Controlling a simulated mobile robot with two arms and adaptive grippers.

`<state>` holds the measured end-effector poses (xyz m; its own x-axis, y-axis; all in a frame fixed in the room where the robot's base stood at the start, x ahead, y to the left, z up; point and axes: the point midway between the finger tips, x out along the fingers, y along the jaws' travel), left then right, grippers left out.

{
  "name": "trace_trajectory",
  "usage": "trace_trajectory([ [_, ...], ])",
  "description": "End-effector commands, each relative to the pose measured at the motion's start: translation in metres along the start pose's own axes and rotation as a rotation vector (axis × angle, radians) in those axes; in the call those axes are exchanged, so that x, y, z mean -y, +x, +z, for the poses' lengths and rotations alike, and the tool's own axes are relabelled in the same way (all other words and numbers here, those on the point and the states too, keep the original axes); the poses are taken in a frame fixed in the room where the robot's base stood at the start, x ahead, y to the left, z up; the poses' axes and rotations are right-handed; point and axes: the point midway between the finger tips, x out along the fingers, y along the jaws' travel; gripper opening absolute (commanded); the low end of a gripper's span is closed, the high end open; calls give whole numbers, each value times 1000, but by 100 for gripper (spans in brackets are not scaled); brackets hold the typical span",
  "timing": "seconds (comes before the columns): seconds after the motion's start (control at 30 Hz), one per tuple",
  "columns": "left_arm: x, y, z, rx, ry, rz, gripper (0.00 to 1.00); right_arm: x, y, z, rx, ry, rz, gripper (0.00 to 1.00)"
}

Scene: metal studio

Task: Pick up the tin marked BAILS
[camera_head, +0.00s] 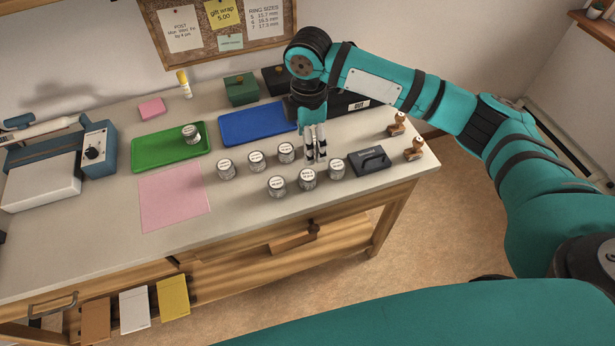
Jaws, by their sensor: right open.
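Several small round tins with white lids stand in two rows on the workbench. The back row has a left tin (225,169), a middle tin (256,161) and a right tin (286,153). The front row has a left tin (277,186), a middle tin (307,180) and a right tin (336,169). The lid lettering is too small to read, so I cannot tell which is BAILS. My right gripper (316,158) points down, open, just right of the back-right tin and behind the front-middle and front-right tins. No tin is visibly held. My left gripper is out of view.
One more tin (191,134) stands on a green tray (160,152). A blue tray (250,126) lies behind the rows and a pink sheet (174,197) to their left. A dark block (370,160) and wooden stamps (414,149) stand to the right.

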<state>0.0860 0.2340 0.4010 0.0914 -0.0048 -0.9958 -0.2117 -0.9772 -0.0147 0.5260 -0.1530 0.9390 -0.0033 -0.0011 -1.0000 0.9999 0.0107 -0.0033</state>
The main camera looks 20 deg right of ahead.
Motion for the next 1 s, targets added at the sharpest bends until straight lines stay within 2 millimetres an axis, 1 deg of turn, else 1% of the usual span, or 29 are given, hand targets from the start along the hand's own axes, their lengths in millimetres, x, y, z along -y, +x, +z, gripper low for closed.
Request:
trace_trajectory([
  [0.03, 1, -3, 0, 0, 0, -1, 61, 1, 11, 0, 2, 1, -3, 68],
  [0.1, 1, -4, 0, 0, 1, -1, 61, 1, 27, 0, 1, 1, -4, 68],
  [0.2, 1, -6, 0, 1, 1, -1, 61, 1, 47, 0, 1, 1, -3, 68],
  [0.3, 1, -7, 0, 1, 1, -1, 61, 0, 62, 0, 0, 1, 0, 68],
  [0.4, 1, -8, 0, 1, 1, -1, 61, 0, 72, 0, 0, 1, 1, 68],
  [0.57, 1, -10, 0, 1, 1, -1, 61, 2, 81, -1, 0, 0, 0, 68],
  [0.73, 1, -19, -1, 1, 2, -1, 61, 8, 105, -2, 1, 0, -1, 68],
  [0.83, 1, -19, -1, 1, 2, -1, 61, 7, 119, -2, 0, 1, 1, 68],
  [0.9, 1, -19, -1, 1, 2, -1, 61, 7, 125, -2, 0, 0, 1, 68],
  [1.0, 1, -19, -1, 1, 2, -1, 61, 6, 128, -2, -1, 0, 3, 68],
])
